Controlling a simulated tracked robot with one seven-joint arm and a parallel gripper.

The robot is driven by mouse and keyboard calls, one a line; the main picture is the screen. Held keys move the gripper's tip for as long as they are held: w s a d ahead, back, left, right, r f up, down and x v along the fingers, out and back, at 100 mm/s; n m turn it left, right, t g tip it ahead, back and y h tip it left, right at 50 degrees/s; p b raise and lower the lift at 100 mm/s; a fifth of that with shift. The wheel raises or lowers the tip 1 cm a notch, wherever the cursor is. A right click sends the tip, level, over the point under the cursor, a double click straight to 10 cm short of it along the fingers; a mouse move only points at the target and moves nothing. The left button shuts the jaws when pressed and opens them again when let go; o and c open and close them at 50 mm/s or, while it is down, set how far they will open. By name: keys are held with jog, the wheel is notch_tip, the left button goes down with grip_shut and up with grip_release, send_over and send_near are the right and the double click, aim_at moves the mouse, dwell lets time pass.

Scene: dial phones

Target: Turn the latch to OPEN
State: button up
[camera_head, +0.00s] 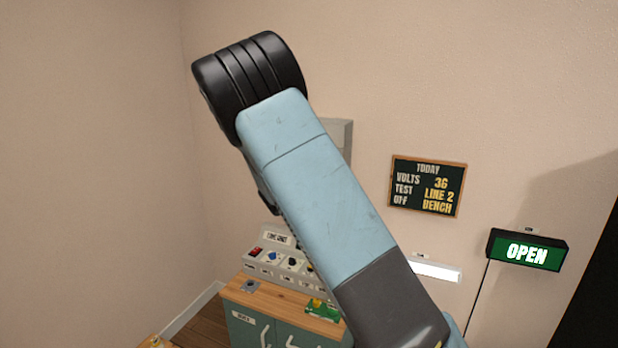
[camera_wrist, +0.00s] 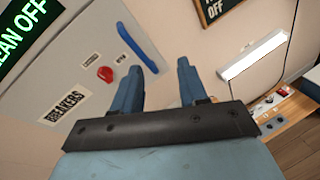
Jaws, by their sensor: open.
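In the wrist view a grey cabinet door (camera_wrist: 75,50) labelled BREAKERS carries a round red knob (camera_wrist: 106,74) and a long blue handle (camera_wrist: 137,47). Small labels sit near the red knob, too small to read; I cannot tell for sure which part is the latch. My gripper (camera_wrist: 158,68) is open, its two blue fingers apart with nothing between them. In the head view my arm hides most of a grey box (camera_head: 341,135) on the wall; my gripper is not seen there.
A wooden-topped bench (camera_head: 268,305) with a control panel (camera_head: 275,262) stands below. A chalkboard (camera_head: 427,187), a white lamp (camera_head: 436,270) and a green lit OPEN sign (camera_head: 527,253) are on the right. The wall at left is bare.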

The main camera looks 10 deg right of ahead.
jog(key=w+a+f+n+t+y, duration=0.2)
jog(key=w+a+f+n+t, duration=0.15)
jog(key=w+a+n, duration=0.45)
jog(key=w+d+m, duration=0.1)
jog(key=w+d, duration=0.6)
jog(key=w, duration=0.2)
jog(key=shift+r+t, duration=0.3)
jog(key=shift+t, duration=0.15)
jog(key=shift+d, duration=0.1)
grip_shut()
jog(key=shift+d, duration=0.1)
